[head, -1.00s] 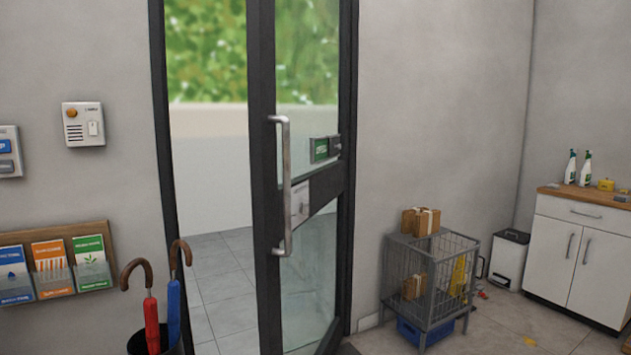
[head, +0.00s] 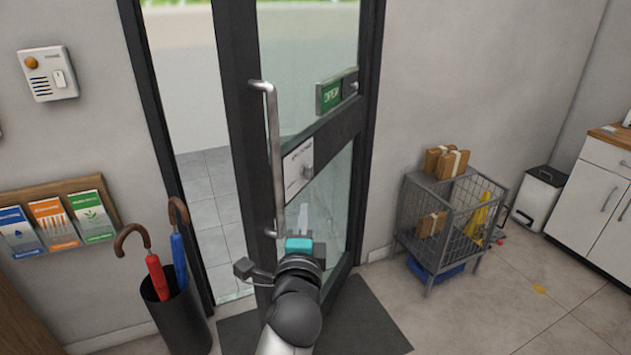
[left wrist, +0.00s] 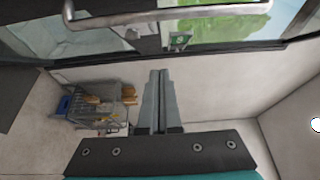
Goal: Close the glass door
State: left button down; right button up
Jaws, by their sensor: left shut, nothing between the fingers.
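The glass door (head: 244,165) has a dark frame and stands partly open, swung in toward me, with a gap on its left side. Its long silver pull handle (head: 274,150) runs upright along its left edge. The handle also shows at the top of the left wrist view (left wrist: 180,13). My left gripper (head: 300,218) is in front of the door, just right of the handle's lower end. Its fingers are shut with nothing between them in the left wrist view (left wrist: 158,88). I cannot tell whether it touches the door. My right gripper is not in view.
An umbrella stand (head: 178,318) with a red and a blue umbrella stands left of the doorway. A wire cage cart (head: 440,225) with boxes stands right of it. A dark mat (head: 368,325) lies below the door. A white cabinet (head: 600,180) is at far right.

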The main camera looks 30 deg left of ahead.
pick_arm(q)
jog(key=w+a, duration=0.8)
dwell(0.4)
jog(key=shift+a, duration=0.2)
